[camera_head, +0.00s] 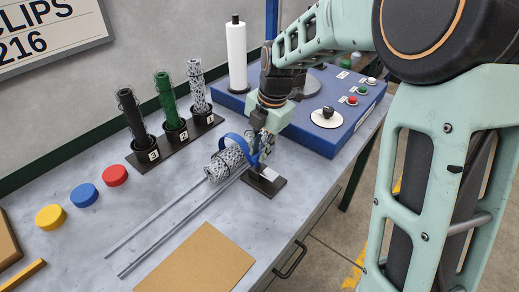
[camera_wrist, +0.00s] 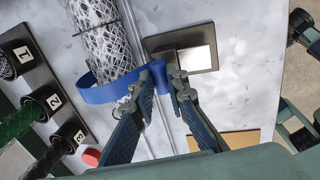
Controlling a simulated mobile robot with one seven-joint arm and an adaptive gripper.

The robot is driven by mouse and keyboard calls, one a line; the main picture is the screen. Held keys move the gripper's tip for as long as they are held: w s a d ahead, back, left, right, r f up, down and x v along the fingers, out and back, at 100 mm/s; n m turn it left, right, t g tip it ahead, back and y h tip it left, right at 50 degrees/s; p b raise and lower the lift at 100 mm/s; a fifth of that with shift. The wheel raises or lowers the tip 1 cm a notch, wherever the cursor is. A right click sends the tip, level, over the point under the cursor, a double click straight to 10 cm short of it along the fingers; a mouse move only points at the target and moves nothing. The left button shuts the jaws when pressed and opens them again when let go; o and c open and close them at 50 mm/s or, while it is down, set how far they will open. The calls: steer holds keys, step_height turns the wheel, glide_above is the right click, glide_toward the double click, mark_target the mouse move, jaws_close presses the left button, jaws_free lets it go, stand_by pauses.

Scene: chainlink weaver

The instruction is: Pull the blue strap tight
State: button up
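In the wrist view the strap (camera_wrist: 105,92) curves from the mesh roll (camera_wrist: 100,35) towards my fingertips. Its tail end stands between them and fills the narrow gap. My gripper (camera_head: 261,140) is low over the table, at the right end of the roll. In the wrist view my gripper (camera_wrist: 162,82) looks shut on the strap's tail. The loop looks wide and stands off the roll on one side.
A dark block with a pale plate (camera_head: 268,176) lies close beside my gripper. Two long rails (camera_head: 160,222) run under the roll. A rack (camera_head: 177,145) holds three numbered mesh tubes behind. A blue control box (camera_head: 320,115) stands right. A brown sheet (camera_head: 200,262) lies in front.

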jaws_close()
step_height(320, 180, up, 10)
steer(key=p, duration=0.6)
steer(key=shift+r+p, duration=0.2)
steer(key=shift+p, duration=0.1)
steer(key=o, duration=0.6)
jaws_free()
steer(key=r, duration=0.4)
steer(key=s+d+r, duration=0.1)
steer(key=r, duration=0.2)
steer(key=d+r, duration=0.1)
steer(key=r, duration=0.3)
steer(key=shift+s+r, duration=0.2)
steer(key=shift+r, duration=0.15)
